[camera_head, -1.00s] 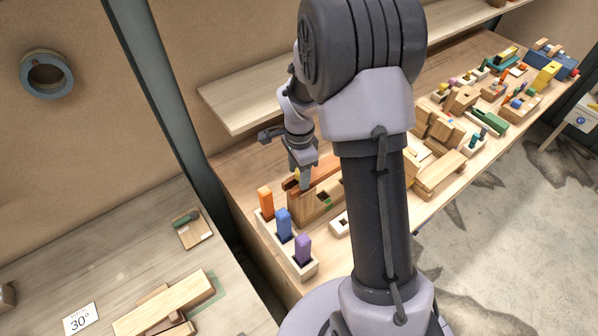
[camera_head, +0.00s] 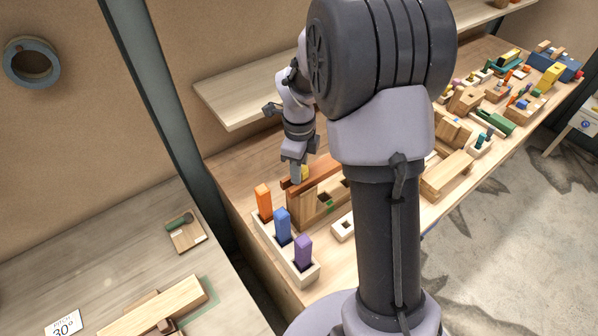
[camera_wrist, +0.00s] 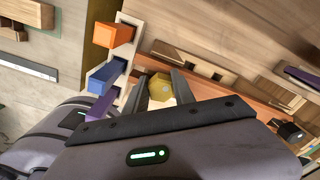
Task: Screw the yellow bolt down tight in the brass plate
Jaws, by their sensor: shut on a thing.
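The yellow bolt (camera_wrist: 160,88) has a faceted head and shows between the two fingers of my gripper (camera_wrist: 164,87) in the wrist view. The fingers are shut on the head. In the head view my gripper (camera_head: 298,172) points down at the far side of the wooden block, with a bit of yellow showing beside the fingers. The bolt's shank is hidden. I cannot make out the brass plate; the gripper and the bolt head cover that spot.
A pale rack (camera_head: 297,262) with orange (camera_head: 264,202), blue (camera_head: 282,226) and purple (camera_head: 303,252) blocks stands left of the wooden block (camera_head: 318,209). A reddish-brown bar runs along that block. A shelf (camera_head: 262,94) lies behind my wrist. More wooden assemblies fill the bench to the right.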

